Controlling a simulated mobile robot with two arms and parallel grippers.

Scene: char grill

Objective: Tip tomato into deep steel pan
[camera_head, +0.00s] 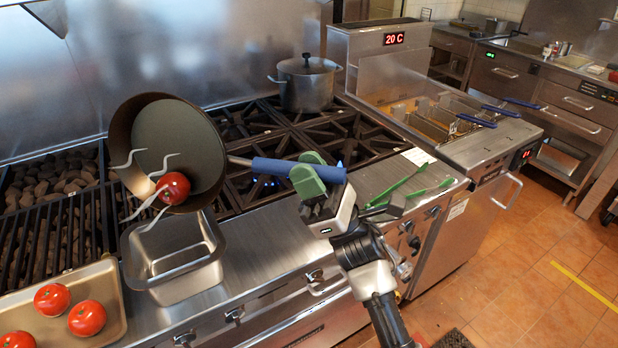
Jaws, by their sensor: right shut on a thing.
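My right gripper (318,178), with green fingertips, is shut on the blue handle of a dark round frying pan (165,130). The frying pan is tilted steeply, its inside facing the camera. A red tomato (174,188) is at the lower edge of its inside, along with several wavy pale-grey strips (152,205) that I cannot identify. The deep steel pan (187,286), rectangular, stands on the steel ledge just below the frying pan's lower rim. The part of its inside that shows holds no tomato. My left gripper is out of view.
A tray (110,285) with several tomatoes (87,318) lies at the lower left. Behind are a charcoal grill (60,225) and burner grates (245,125) with a lidded pot (305,83). Green tongs (410,190) lie on the ledge at right, near a fryer (430,120).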

